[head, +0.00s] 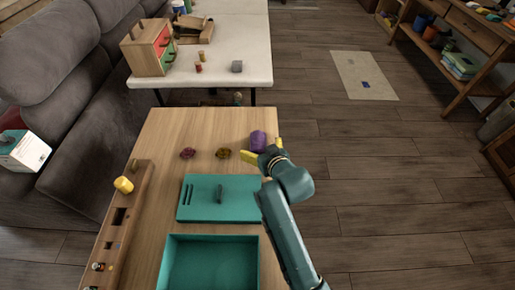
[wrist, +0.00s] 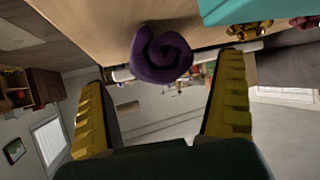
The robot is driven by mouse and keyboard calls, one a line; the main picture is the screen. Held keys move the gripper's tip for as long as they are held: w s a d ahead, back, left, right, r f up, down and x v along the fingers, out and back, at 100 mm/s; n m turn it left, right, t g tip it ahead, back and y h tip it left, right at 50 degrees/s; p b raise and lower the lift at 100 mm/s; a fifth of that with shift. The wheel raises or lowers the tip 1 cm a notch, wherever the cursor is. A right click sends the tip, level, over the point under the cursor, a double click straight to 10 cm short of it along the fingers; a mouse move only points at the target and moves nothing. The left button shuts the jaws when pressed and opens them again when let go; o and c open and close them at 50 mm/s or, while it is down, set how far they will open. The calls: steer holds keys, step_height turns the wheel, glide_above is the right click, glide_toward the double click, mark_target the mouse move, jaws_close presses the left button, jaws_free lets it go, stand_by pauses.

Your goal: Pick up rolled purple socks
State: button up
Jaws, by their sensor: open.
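The rolled purple socks (head: 258,141) lie near the far right edge of the wooden table. They also show in the wrist view (wrist: 162,54), as a purple spiral roll at the upper middle, ahead of the fingers. My gripper (head: 263,155) has yellow fingers and is right beside the socks on their near side in the head view. In the wrist view my gripper (wrist: 165,105) is open with nothing between its fingers. The socks appear beyond the fingertips; I cannot tell whether they touch.
A dark red item (head: 188,153) and an olive-gold item (head: 223,153) lie left of the socks. A teal lid (head: 205,207) and an open teal box (head: 210,265) are nearer. A wooden rack (head: 118,225) runs along the left edge. Open floor lies to the right.

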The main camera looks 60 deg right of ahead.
mark_target(257, 144)
steer(key=b+x, duration=0.1)
steer(key=x, duration=0.2)
steer(key=shift+w, duration=0.15)
steer(key=shift+c, duration=0.2)
steer(key=c, duration=1)
steer(key=shift+r, duration=0.15)
